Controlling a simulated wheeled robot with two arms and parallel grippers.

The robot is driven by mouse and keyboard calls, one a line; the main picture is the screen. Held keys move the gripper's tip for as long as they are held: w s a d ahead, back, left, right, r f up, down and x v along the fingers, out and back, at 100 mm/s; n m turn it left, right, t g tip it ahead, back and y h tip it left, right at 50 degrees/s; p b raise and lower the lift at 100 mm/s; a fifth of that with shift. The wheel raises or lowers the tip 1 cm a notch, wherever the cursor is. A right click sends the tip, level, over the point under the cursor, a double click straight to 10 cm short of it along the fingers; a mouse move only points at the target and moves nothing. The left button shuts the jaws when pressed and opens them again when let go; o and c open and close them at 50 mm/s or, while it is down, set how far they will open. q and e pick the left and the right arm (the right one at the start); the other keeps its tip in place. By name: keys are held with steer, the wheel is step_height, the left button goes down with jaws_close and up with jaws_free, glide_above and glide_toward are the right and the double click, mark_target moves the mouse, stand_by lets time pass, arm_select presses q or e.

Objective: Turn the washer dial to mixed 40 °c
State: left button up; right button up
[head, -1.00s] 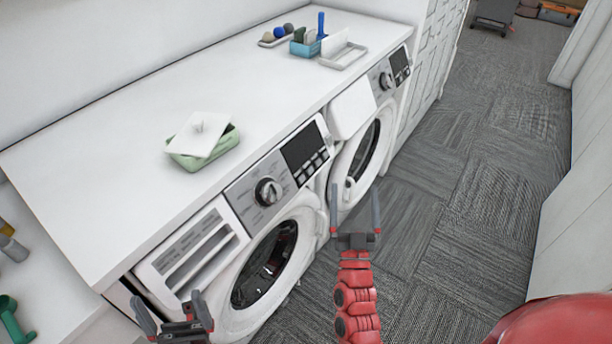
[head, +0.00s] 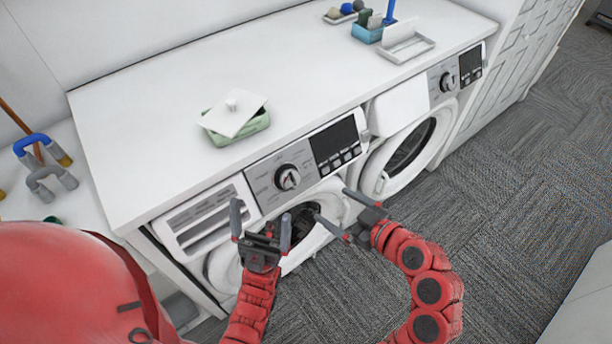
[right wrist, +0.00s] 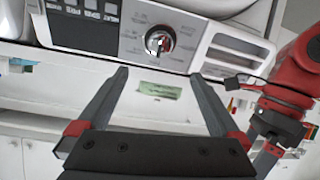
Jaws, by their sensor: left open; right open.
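My left gripper (head: 260,222) is open and empty, in front of the washer below and left of the dial. My right gripper (head: 332,204) is open and empty, below and right of the dial, its fingers pointing left toward the washer. In the right wrist view its fingers (right wrist: 157,78) stand apart below the dial, not touching it.
A second washer with its own dial (head: 447,81) stands to the right. On the white counter (head: 330,60) are a green box (head: 238,128) with a tilted white lid, a blue caddy (head: 368,30) and a white tray (head: 407,48). The carpet (head: 500,210) at right is clear.

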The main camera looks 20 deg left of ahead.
mark_target(293, 181)
steer(key=p+x, duration=0.1)
steer(key=x, duration=1.4)
steer(key=shift+a+f, duration=0.1)
steer(key=shift+a, duration=0.2)
steer(key=shift+x, duration=0.9)
steer(key=shift+d, duration=0.1)
steer(key=c, duration=1.3)
